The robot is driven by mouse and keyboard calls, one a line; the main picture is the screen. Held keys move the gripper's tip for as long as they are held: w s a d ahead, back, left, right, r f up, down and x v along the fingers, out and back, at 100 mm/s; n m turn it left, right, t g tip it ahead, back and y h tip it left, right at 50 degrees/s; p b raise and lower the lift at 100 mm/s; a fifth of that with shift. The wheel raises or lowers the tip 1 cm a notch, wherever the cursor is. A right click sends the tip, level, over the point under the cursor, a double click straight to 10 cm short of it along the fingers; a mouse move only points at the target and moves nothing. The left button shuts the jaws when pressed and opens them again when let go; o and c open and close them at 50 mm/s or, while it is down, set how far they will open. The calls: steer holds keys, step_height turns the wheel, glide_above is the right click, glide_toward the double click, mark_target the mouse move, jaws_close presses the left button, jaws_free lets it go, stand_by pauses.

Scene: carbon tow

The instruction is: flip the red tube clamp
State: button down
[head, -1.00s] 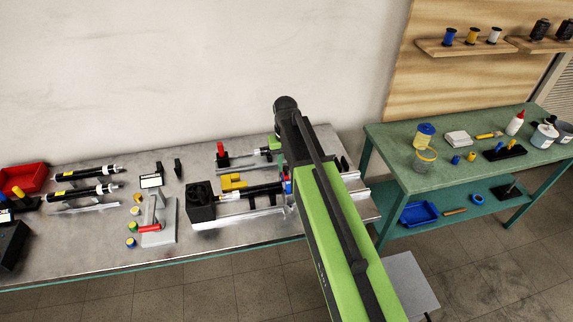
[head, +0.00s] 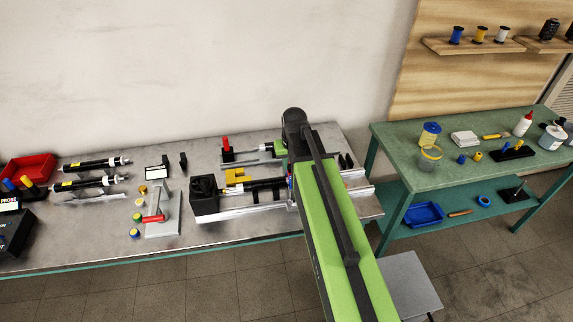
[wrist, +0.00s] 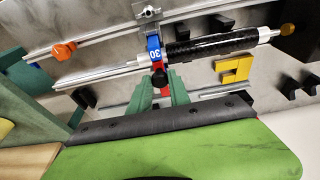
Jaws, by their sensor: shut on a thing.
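In the wrist view, my gripper's two green fingers (wrist: 162,84) stand on either side of a red piece (wrist: 165,90), which I take to be the red tube clamp, and are shut on it. A black knob (wrist: 159,77) sits at the fingertips. A blue piece marked 30 (wrist: 153,47) is just beyond, on the light end of a black tube (wrist: 211,45). The fingers hide part of the red piece. In the head view, my arm covers the gripper and this clamp; the black tube (head: 238,187) shows left of the arm.
A black block (head: 205,203) and yellow bracket (head: 235,175) are near the tube. A red-handled post (head: 225,148) stands behind. A red-handled fixture (head: 162,222) and dark tubes (head: 92,164) lie left. A green side table (head: 440,165) stands right.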

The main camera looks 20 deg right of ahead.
steer(key=c, duration=1.3)
jaws_free()
steer(key=shift+a, duration=0.15)
steer(key=shift+o, duration=0.5)
steer(key=shift+r, duration=0.15)
steer(key=p+v, duration=1.7)
